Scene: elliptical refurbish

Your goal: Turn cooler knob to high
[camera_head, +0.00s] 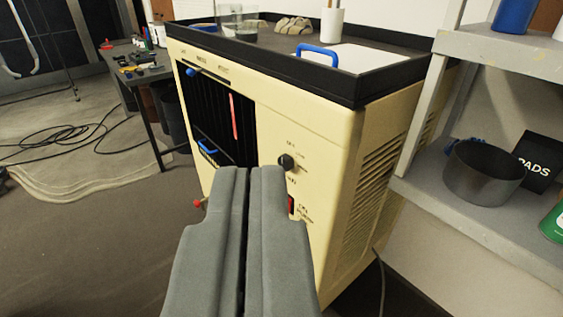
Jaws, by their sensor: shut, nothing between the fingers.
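The cooler (310,130) is a cream cabinet with a dark louvred front, standing ahead of me. Its black round knob (286,162) is on the front panel, right of the louvres, with small dark markings around it that are too small to read. My gripper (246,172) is shut and empty, with its grey fingers pointing toward the cooler. In the picture its tips lie just left of and slightly below the knob. I cannot tell how far they are from the panel. The fingers hide the lower part of the cooler's front.
A red switch (291,205) sits below the knob. Grey shelves (440,190) holding a dark pot (483,172) stand close on the right. Cables (75,140) lie on the open floor at left.

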